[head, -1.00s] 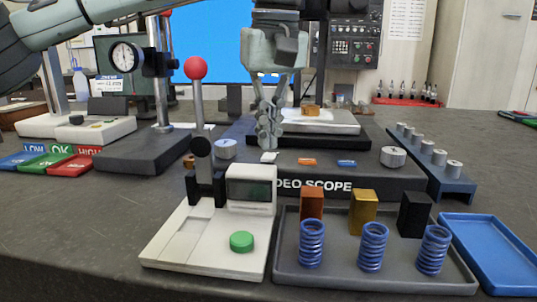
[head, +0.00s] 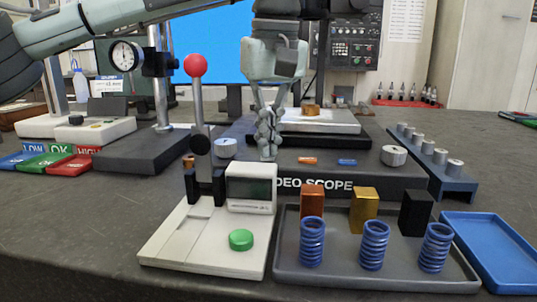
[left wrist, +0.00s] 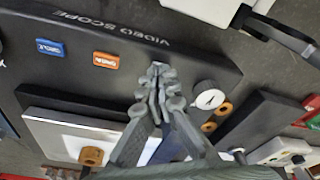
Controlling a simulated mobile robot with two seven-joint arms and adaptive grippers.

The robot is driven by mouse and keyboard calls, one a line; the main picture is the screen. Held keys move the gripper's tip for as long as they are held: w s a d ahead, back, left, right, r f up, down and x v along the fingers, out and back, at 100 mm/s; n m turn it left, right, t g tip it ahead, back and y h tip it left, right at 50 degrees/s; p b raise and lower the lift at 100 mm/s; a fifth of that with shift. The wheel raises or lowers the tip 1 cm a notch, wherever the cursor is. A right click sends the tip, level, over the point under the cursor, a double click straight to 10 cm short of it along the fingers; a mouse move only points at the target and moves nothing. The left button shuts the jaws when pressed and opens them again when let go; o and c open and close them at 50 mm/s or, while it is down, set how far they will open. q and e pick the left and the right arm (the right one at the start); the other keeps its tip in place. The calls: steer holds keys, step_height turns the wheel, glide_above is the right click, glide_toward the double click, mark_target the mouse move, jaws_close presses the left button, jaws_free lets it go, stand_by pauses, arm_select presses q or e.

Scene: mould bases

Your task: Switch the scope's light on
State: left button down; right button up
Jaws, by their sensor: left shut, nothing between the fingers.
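The video scope's dark base (head: 400,184) stands mid-table, with its lettered front toward me. On its top are an orange button (head: 307,160), a blue button (head: 347,162) and a silver knob (head: 394,155) at the right. My left gripper (head: 268,154) is shut and empty, pointing down at the base's top, left of the orange button. Its fingertips hide the small white switch there in the head view. In the left wrist view the fingertips (left wrist: 158,76) cover most of that spot; the orange button (left wrist: 106,60) lies beside them. I cannot tell whether they touch. My right gripper is out of view.
A white device with a green button (head: 241,240) and a grey tray (head: 380,281) with springs and blocks stand in front. A red-topped lever (head: 195,66) rises left of the gripper. A blue screen (head: 205,45) is behind.

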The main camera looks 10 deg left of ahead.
arm_select(q)
steer(key=shift+f, duration=0.2)
step_height(320, 180, up, 2)
steer(key=shift+r+p, duration=0.25)
steer(key=shift+p, duration=0.9)
steer(key=shift+r, duration=2.3)
